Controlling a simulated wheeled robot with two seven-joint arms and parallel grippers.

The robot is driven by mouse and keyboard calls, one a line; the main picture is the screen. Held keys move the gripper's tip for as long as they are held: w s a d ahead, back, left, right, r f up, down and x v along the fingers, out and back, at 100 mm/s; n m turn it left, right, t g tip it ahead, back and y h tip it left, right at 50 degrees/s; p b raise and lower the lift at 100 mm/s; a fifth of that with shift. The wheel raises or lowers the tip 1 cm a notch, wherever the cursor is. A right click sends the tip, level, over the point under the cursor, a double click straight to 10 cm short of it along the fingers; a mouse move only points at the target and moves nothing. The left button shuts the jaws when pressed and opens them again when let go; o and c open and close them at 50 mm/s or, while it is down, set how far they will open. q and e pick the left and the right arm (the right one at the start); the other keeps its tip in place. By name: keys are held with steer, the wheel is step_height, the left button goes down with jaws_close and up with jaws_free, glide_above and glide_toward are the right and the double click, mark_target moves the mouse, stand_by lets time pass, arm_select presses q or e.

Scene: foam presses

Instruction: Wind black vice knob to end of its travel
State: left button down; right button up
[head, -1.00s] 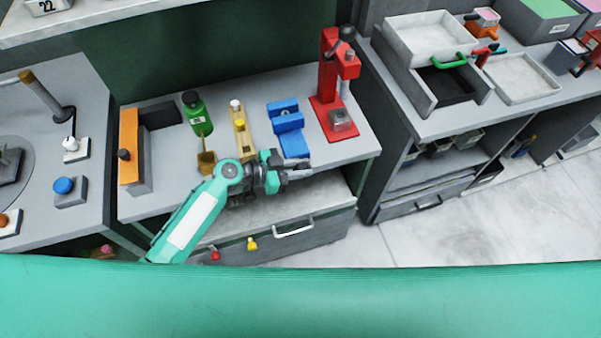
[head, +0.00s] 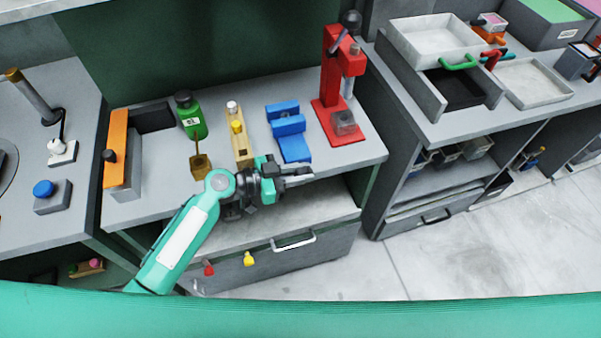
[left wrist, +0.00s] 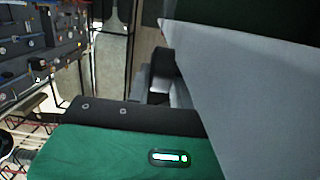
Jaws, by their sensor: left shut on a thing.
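The blue vice (head: 289,127) stands on the grey bench, its lower end towards the front edge. My left gripper (head: 300,176) is at that front edge, just in front of the vice. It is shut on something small. Its place fits the black vice knob, but the fingers hide the knob in the head view. In the left wrist view the fingers (left wrist: 164,88) are close together beside the bench side, with a dark rounded shape at their tips. My right gripper is not in view.
A red press (head: 336,90) stands right. Below my gripper is a drawer with a pale handle (head: 293,241).

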arm_select(q)
steer(key=c, duration=1.5)
jaws_free()
steer(key=shift+a, duration=0.1)
